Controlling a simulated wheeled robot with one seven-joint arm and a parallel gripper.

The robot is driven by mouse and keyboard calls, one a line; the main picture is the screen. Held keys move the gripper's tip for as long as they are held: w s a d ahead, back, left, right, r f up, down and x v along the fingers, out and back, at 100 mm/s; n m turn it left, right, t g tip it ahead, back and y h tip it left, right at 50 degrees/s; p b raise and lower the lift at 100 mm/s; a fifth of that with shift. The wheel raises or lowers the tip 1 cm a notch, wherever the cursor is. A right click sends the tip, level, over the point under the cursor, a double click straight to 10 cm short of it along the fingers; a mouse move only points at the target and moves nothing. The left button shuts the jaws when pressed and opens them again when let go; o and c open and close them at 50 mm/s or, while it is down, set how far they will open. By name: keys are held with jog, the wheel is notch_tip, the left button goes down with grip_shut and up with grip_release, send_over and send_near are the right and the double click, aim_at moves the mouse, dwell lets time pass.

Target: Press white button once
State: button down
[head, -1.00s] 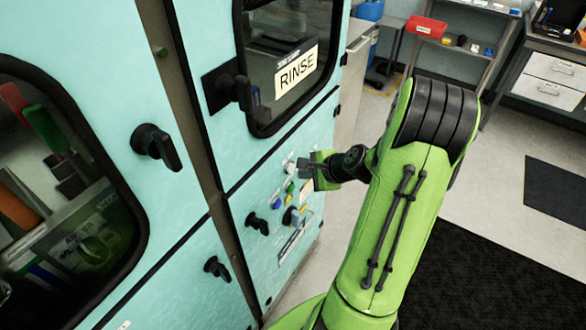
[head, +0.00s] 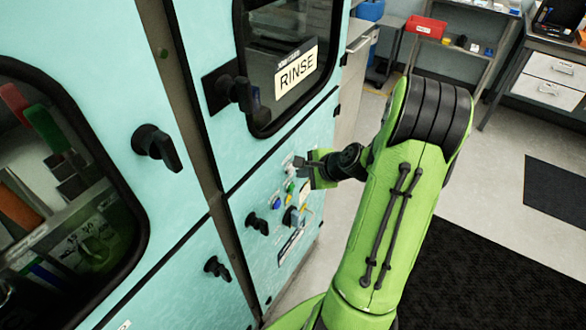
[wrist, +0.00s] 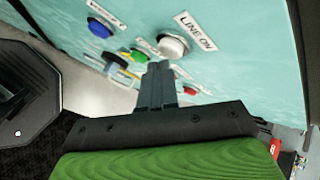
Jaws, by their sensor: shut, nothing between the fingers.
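The white button (wrist: 172,46) is a round dome on the teal panel in the wrist view, next to a label reading "LINE ON". My gripper (wrist: 158,68) is shut and empty, its fingertips just below and left of the button in that view. I cannot tell whether they touch it. In the head view my gripper (head: 298,164) is at the upper part of the control panel (head: 262,190), and the white button is hard to make out there.
A blue button (wrist: 99,27), a green button (wrist: 139,56) and a red button (wrist: 190,90) sit near the white one. A black and yellow knob (wrist: 117,62) is also close. The RINSE door handle (head: 240,94) juts out above the panel.

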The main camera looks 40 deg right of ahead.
jog(key=shift+w+a, duration=0.15)
jog(key=shift+w, duration=0.3)
dwell(0.6)
jog(key=shift+s, duration=0.15)
jog(key=shift+s+d, duration=0.25)
jog(key=shift+s, duration=0.45)
jog(key=s, duration=0.1)
jog(key=s+d, duration=0.1)
jog(key=s, duration=0.2)
jog(key=shift+s+d, duration=0.35)
dwell(0.4)
